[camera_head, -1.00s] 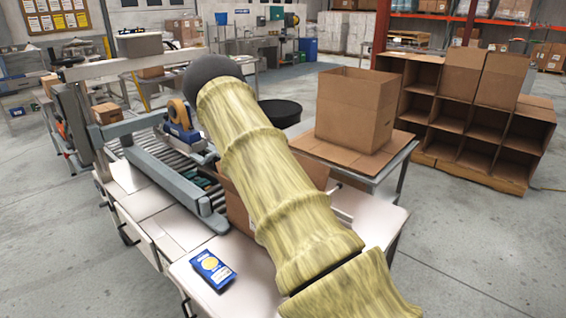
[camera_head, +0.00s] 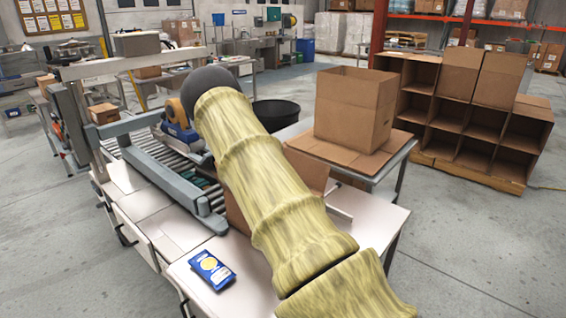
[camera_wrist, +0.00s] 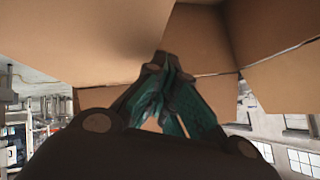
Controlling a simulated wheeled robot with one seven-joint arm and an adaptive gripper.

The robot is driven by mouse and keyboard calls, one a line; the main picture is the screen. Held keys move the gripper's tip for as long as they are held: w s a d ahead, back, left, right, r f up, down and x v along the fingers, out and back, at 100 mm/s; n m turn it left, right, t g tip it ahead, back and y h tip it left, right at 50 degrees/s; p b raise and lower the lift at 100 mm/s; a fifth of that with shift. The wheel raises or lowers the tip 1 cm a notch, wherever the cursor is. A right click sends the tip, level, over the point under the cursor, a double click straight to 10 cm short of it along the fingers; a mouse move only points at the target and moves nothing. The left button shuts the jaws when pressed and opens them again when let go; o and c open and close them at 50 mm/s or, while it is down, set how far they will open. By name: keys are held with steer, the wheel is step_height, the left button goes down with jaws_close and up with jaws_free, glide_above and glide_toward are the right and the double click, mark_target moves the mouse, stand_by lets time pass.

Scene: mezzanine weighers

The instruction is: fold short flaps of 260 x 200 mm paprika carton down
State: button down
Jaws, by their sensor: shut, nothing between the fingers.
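The paprika carton (camera_head: 308,168) stands on the white table, mostly hidden behind my arm in the head view. A raised brown panel shows to the right of the arm and a strip of carton wall to the left. In the wrist view, carton panels (camera_wrist: 85,40) fill the upper part, with seams between them; I cannot tell which flaps these are. My gripper (camera_wrist: 165,65) has dark fingers with green pads. It is shut and empty, its tips close to the cardboard; contact cannot be told. The gripper is hidden in the head view.
A blue packet (camera_head: 212,269) lies on the white table (camera_head: 182,272). A roller conveyor with a tape machine (camera_head: 178,120) is at the left. A large open box (camera_head: 352,110) stands on a side table. Cardboard shelving (camera_head: 465,125) is at the right, with open floor around.

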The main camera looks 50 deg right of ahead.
stand_by(0.3)
steer(key=shift+r+p, duration=1.95)
steer(key=shift+r, duration=0.85)
steer(key=shift+a+r+b, duration=0.1)
steer(key=shift+a+b, duration=0.1)
steer(key=shift+b, duration=0.1)
steer(key=w+b+v, duration=0.2)
steer(key=v, duration=0.7)
steer(key=shift+r, duration=0.4)
steer(key=shift+w, duration=0.1)
